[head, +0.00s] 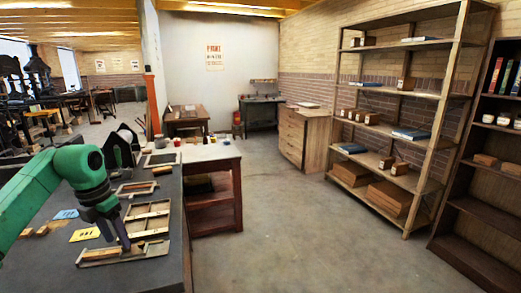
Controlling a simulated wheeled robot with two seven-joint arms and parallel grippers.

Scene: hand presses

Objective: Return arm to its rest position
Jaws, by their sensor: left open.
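My green left arm (85,170) comes in from the left and bends down over the dark worktop. Its gripper (124,242) points down at a shallow wooden tray (150,252) near the front of the worktop. The fingers look thin and dark at this size, and nothing can be seen held between them. I cannot tell whether the fingertips touch the tray. My right gripper is not in view.
A divided wooden case (148,208), blue card (66,214) and yellow card (85,234) lie on the worktop (205,268) around the gripper. A red-legged table (215,160) stands behind it. Shelves (405,120) line the right wall. The floor (300,230) between is clear.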

